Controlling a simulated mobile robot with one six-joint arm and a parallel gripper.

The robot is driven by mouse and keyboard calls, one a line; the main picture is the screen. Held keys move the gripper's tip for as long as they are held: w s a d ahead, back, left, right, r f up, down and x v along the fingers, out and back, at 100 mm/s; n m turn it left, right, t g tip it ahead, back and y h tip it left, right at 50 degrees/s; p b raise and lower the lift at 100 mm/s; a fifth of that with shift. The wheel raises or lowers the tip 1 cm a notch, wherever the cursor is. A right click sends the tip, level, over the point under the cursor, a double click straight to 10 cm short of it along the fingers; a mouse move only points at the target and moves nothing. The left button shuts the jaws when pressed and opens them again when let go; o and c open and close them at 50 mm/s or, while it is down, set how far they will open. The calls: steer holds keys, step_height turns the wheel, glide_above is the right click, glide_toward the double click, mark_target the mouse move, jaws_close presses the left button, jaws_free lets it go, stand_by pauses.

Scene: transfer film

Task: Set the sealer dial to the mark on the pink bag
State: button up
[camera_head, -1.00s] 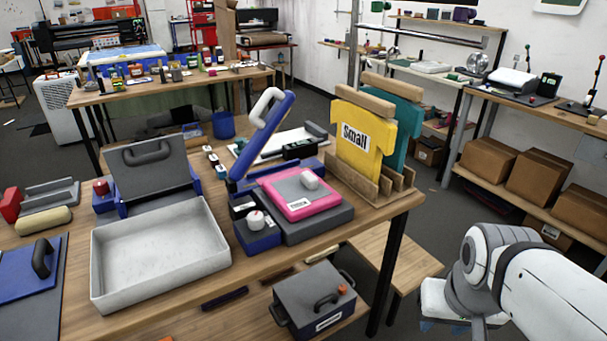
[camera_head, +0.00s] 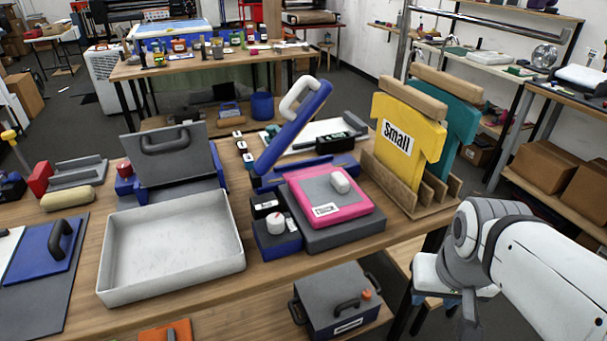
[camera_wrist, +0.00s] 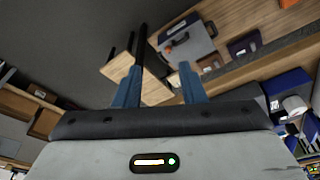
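The sealer (camera_head: 300,130) stands on the wooden table with its blue arm raised and a white handle at the top. The pink bag (camera_head: 305,213) lies flat on its dark grey bed, with a white label at the front whose print I cannot read and a small white piece on top. The white dial (camera_head: 276,223) sits on the blue box at the sealer's front left; its setting is too small to tell. In the wrist view the dial (camera_wrist: 294,104) shows at the right edge. My gripper (camera_wrist: 158,84) is open and empty, pointing off beside the table.
A white tray (camera_head: 112,262) stands left of the sealer. Yellow and teal shirt shapes (camera_head: 407,142) stand in a wooden rack at the right. A grey case (camera_head: 340,297) is on the lower shelf. A blue board (camera_head: 30,258) lies at the far left.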

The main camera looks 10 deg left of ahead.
steer(key=shift+o, duration=0.7)
steer(key=shift+w, duration=0.1)
steer(key=o, duration=0.3)
steer(key=w+a+r+m+g+y+p, duration=0.2)
steer(key=w+a+m+y+p, duration=0.2)
steer(key=w+a+m, duration=0.3)
steer(key=w+a+p, duration=0.1)
steer(key=w+a, duration=0.1)
steer(key=a, duration=0.3)
steer(key=shift+a+y, duration=0.35)
steer(key=shift+y, duration=0.05)
steer(key=m+y+p, duration=0.4)
steer(key=m+p, duration=0.1)
steer(key=m, duration=0.6)
glide_toward(278, 218)
steer(key=x, duration=0.2)
steer(key=shift+w+a+f, duration=0.1)
steer(key=shift+a+f, duration=0.15)
steer(key=x, duration=0.7)
steer(key=shift+a+f+p, duration=0.25)
steer(key=shift+p, duration=0.1)
steer(key=shift+c, duration=0.2)
